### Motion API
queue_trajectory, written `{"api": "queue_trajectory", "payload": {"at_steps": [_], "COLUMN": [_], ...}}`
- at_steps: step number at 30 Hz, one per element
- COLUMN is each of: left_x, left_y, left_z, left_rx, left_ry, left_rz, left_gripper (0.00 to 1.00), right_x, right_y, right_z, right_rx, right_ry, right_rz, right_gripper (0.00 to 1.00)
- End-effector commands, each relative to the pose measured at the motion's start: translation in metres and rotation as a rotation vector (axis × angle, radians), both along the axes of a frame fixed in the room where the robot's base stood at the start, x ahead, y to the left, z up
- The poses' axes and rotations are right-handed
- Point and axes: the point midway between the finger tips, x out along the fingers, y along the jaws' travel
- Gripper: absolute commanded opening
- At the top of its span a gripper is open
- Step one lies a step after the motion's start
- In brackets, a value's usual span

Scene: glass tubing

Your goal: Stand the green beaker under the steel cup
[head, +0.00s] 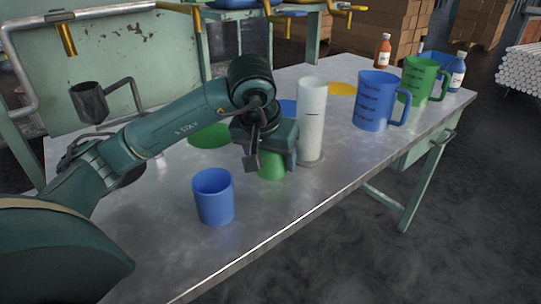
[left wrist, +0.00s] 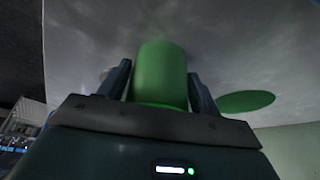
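The green beaker (head: 271,167) is below my left gripper (head: 268,152) near the middle of the metal table; its upper part is hidden in the head view. In the left wrist view the green beaker (left wrist: 162,72) lies between the two fingers of my left gripper (left wrist: 160,82). The fingers are close along its sides; I cannot tell whether they touch it. Its lower end looks at or near the tabletop. A dark grey metal cup (head: 90,103) on a bent pipe, apparently the steel cup, is at the left behind my arm. My right gripper is not in view.
A blue beaker (head: 213,197) stands near the front edge. A tall white cylinder (head: 312,118) is close beside my left gripper. A green disc (head: 209,135) and a yellow disc (head: 342,89) lie on the table (head: 280,220). Blue (head: 374,101) and green (head: 417,79) jugs stand right.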

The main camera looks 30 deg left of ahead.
Motion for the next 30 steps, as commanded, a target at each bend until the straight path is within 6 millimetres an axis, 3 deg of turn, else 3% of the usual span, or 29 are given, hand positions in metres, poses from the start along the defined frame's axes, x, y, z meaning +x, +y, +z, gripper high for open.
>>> {"api": "queue_trajectory", "payload": {"at_steps": [3, 14, 30], "left_x": [0.0, -0.001, -0.039], "left_y": [0.0, 0.0, -0.007], "left_z": [0.0, 0.009, 0.106], "left_rx": [0.0, -0.001, 0.001], "left_ry": [0.0, -0.002, -0.004], "left_rz": [0.0, 0.0, 0.0], "left_gripper": [0.73, 0.73, 0.73], "right_x": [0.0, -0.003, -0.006], "right_y": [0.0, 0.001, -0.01], "right_z": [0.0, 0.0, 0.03], "right_rx": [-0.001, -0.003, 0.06], "right_ry": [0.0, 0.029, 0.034], "right_rz": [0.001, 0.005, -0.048], "right_gripper": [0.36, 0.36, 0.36]}}
